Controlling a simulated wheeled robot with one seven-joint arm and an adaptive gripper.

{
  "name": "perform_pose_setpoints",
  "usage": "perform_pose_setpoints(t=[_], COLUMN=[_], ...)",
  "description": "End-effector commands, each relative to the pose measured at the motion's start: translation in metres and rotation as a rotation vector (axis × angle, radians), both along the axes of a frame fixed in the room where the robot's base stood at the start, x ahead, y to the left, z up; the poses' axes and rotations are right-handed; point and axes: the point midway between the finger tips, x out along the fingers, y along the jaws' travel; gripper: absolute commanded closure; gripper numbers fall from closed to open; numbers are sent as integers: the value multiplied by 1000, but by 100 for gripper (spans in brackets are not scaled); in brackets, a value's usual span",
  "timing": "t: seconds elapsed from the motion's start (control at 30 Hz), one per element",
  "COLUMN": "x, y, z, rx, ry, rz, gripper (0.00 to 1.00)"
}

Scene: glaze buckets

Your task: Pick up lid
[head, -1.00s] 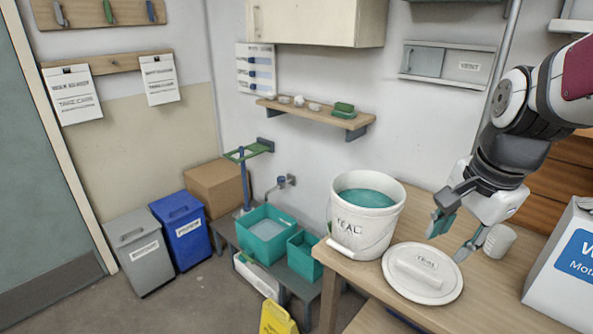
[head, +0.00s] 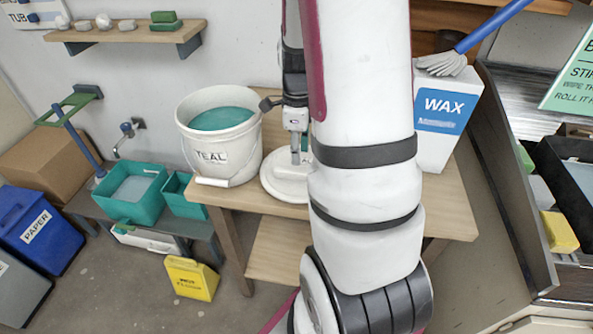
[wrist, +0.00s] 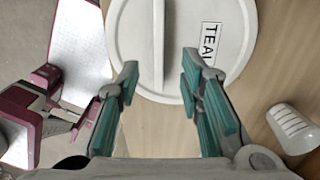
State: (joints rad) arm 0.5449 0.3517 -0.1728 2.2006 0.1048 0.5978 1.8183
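The round white lid (head: 283,188) lies flat on the wooden table, just right of the white bucket (head: 232,158) labelled TEAL. My arm covers its right part in the head view. In the wrist view the lid (wrist: 190,82) fills the top middle, with a raised bar handle (wrist: 158,40) and a TEAL label. My gripper (wrist: 160,72) is open, its teal-padded fingers apart on either side of the handle's line. The handle's near end lies just ahead, between the fingertips, and nothing is held. In the head view my gripper (head: 299,152) is over the lid, partly hidden.
The open bucket holds teal glaze. A white cup (wrist: 292,128) stands on the table right of the lid. A WAX container (head: 445,120) stands at the table's right. A yellow floor sign (head: 190,279) and teal bins (head: 130,195) stand left of the table.

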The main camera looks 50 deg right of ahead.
Motion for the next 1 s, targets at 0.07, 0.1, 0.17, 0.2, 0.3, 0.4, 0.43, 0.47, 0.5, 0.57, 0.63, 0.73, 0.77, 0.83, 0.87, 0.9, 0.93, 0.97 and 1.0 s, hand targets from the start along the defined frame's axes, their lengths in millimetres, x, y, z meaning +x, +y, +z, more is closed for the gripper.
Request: perform_pose_setpoints(t=[0.07,0.1,0.17,0.2,0.3,0.4,0.43,0.47,0.5,0.57,0.63,0.73,0.77,0.83,0.87,0.9,0.93,0.97,1.0], x=[0,0,0,0,-1,-2,-2,-2,-2,-1,-1,0,0,0,1,1,1,1,1], y=[1,0,0,0,1,2,2,2,2,2,2,2,2,2,2,2,2,2,2], z=[-11,-14,-17,-19,-25,-37,-41,-45,-51,-59,-65,-71,-71,-71,-71,-71,-71,-71,-71], rx=[2,1,1,1,1,3,4,3,3,2,1,1,0,0,0,0,0,0,0], ry=[2,1,1,-1,1,3,3,3,3,2,1,1,0,-1,-1,-1,-1,-1,-1], rz=[1,1,1,1,1,1,2,2,2,2,1,2,2,3,3,3,3,3,3], gripper=[66,66,66,66,66,66,66,66,66,66,66,66,66,66,66,66,66,66,66])
